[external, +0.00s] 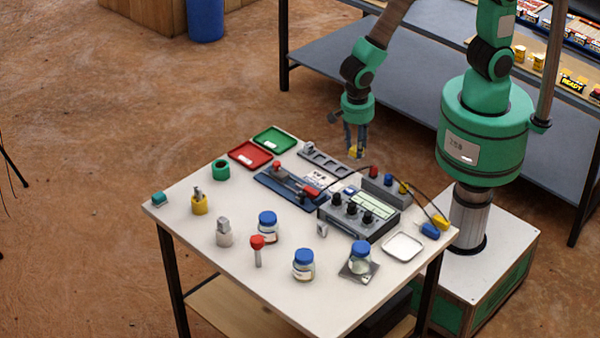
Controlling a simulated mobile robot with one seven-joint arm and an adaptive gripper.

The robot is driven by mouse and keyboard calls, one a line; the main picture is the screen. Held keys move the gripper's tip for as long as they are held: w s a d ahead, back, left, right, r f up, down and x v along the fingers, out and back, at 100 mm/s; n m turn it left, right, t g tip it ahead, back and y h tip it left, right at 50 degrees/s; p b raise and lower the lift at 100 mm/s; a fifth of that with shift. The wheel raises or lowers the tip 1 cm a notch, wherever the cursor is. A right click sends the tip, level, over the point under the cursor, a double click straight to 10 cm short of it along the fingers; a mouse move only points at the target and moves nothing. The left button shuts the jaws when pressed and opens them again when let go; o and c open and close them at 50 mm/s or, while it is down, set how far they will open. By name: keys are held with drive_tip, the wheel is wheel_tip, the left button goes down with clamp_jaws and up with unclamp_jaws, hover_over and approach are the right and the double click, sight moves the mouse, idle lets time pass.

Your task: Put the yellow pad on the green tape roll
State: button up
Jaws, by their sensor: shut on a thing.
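My gripper (355,149) hangs over the back right part of the white table, pointing down. Its fingers are shut on a small yellow pad (354,152), partly hidden by the fingers. The pad appears to be above the table surface. The green tape roll (221,169) stands at the left back of the table, below the red tray in the picture, with its dark hole facing up. My gripper is well to the right of the roll, apart from it.
A red tray (250,154) and a green tray (274,139) lie behind the roll. A yellow tape roll (200,204) and blue-lidded jars (304,264) stand nearer the front.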

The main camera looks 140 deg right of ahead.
drive_tip(key=shift+w+d+r+n+p, duration=0.2)
drive_tip(key=shift+w+d+n+p, duration=0.15)
drive_tip(key=shift+w+d+n, duration=0.2)
drive_tip(key=w+d+n+p, duration=0.4)
drive_tip(key=w+d+n, duration=0.2)
drive_tip(key=d, duration=0.5)
drive_tip(key=w+d+n+t+p, duration=0.1)
drive_tip(key=w+d+n+p, duration=0.3)
drive_tip(key=d+n, duration=0.7)
drive_tip(key=shift+w+d+f+t+h+p, duration=0.35)
drive_tip(key=shift+w+d, duration=0.3)
drive_tip(key=shift+w, duration=0.7)
drive_tip(key=shift+w+n, duration=0.1)
drive_tip(key=shift+n, duration=0.15)
drive_tip(key=w+d, duration=0.3)
drive_tip(key=w, duration=0.1)
drive_tip(key=w+d+f, duration=0.1)
drive_tip(key=w+d, duration=0.2)
drive_tip(key=w, duration=0.1)
drive_tip(key=w+d, duration=0.3)
drive_tip(key=w, duration=0.2)
drive_tip(key=shift+f+p, duration=0.2)
drive_tip(key=shift+p, duration=0.2)
